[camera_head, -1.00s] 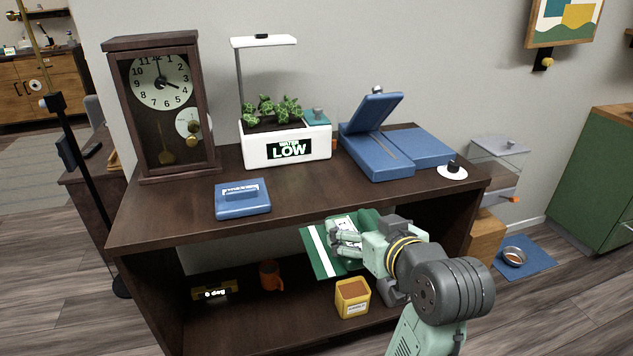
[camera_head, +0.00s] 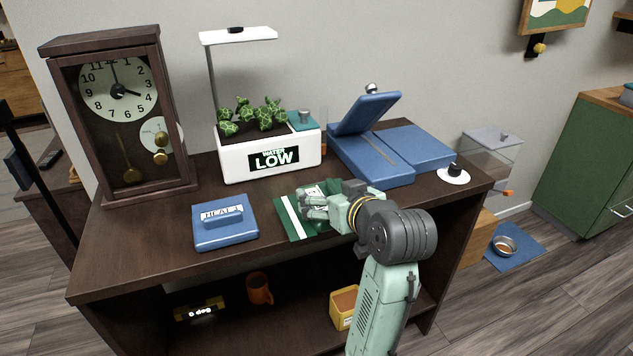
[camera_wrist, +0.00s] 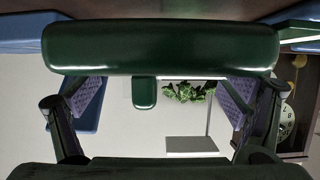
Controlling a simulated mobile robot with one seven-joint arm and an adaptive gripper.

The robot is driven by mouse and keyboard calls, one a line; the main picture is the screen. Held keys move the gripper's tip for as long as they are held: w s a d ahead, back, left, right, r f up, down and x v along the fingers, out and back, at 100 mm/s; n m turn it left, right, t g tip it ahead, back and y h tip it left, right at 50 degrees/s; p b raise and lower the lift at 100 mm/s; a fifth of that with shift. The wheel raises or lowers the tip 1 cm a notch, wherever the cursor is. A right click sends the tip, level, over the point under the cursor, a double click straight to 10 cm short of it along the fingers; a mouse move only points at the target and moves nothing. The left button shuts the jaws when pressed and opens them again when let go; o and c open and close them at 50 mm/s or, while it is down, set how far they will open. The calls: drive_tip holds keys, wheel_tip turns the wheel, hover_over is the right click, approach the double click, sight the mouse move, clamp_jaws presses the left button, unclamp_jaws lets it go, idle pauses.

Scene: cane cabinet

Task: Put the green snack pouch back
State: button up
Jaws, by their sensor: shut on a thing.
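The green snack pouch (camera_head: 284,212), dark green with a white stripe, is in my gripper (camera_head: 314,207) in the head view. My gripper is shut on it and hides its right part. The pouch shows against the dark cabinet top (camera_head: 145,240), between the blue box at the left and the blue hinged device at the right. I cannot tell whether it touches the top. In the wrist view, my gripper's fingers (camera_wrist: 160,105) show at both sides, and a dark green band crosses above them; I cannot tell if that is pouch.
A planter (camera_head: 232,160) reading "WATER LOW" stands behind the pouch. A clock (camera_head: 115,180), a blue box (camera_head: 225,235), a blue hinged device (camera_head: 375,165) and a white-based knob (camera_head: 453,177) share the top. Below are an orange mug (camera_head: 259,290) and a yellow container (camera_head: 342,312).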

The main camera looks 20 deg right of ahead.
sight(320, 183)
drive_tip(key=w, duration=0.3)
drive_tip(key=w+p, duration=0.1)
drive_tip(key=w, duration=0.2)
drive_tip(key=w+d+f+p, duration=0.1)
drive_tip(key=w, duration=0.3)
drive_tip(key=shift+w+d, duration=0.1)
drive_tip(key=shift+f+p, duration=0.45)
drive_tip(key=shift+f, duration=1.25)
drive_tip(key=shift+f, duration=0.15)
drive_tip(key=o, duration=1.1)
drive_tip(key=shift+c, duration=0.2)
